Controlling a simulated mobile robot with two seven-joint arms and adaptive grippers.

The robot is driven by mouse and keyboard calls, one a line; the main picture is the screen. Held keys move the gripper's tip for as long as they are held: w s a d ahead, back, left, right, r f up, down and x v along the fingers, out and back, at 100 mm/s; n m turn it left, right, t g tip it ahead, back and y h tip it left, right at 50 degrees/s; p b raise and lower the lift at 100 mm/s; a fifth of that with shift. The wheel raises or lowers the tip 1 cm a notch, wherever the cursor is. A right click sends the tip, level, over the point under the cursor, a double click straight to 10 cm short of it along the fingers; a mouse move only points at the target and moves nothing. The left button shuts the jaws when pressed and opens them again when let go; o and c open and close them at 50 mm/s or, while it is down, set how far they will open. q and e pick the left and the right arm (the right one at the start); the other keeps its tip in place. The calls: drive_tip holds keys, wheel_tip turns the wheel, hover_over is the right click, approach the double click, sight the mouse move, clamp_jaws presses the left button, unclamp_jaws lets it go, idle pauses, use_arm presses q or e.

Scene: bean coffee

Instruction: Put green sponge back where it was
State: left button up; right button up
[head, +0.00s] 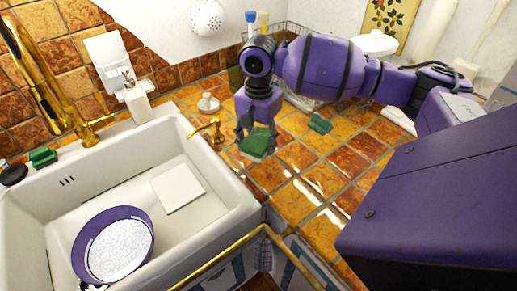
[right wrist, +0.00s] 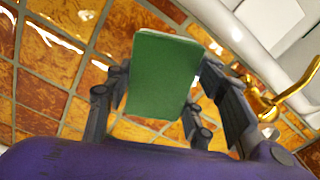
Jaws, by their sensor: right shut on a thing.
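My right gripper (head: 257,132) is shut on a green sponge (head: 255,146) and holds it over the tiled counter, just right of the sink. In the right wrist view the sponge (right wrist: 163,75) sits between the two dark fingers, its broad green face to the camera. A second green sponge-like block (head: 320,123) lies on the counter to the right of my gripper. Another dark green block (head: 43,157) is on the sink's back left rim. I cannot tell whether the held sponge touches the counter. My left gripper is not in view.
The white sink (head: 215,230) holds a purple bowl (head: 82,255) and a white square (head: 178,188). A small brass tap (head: 213,130) stands close left of my gripper. A soap bottle (head: 137,103) is behind the sink.

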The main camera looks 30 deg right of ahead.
sight(260, 134)
drive_tip(key=shift+w+d+f, duration=0.4)
drive_tip(key=shift+f, duration=0.25)
drive_tip(key=shift+w+d+f, duration=0.35)
drive_tip(key=shift+d+f, duration=0.05)
drive_tip(key=shift+f, duration=0.2)
drive_tip(key=shift+w+f+b, duration=0.1)
drive_tip(key=shift+f+b, duration=0.2)
drive_tip(key=shift+f, duration=1.3)
drive_tip(key=shift+f, duration=0.1)
drive_tip(key=o, duration=1.1)
drive_tip(key=shift+f, duration=0.1)
wheel_tip(260, 134, up, 12)
drive_tip(key=shift+d+r+p, duration=0.1)
drive_tip(key=shift+r+p, duration=0.1)
drive_tip(key=shift+p, duration=0.3)
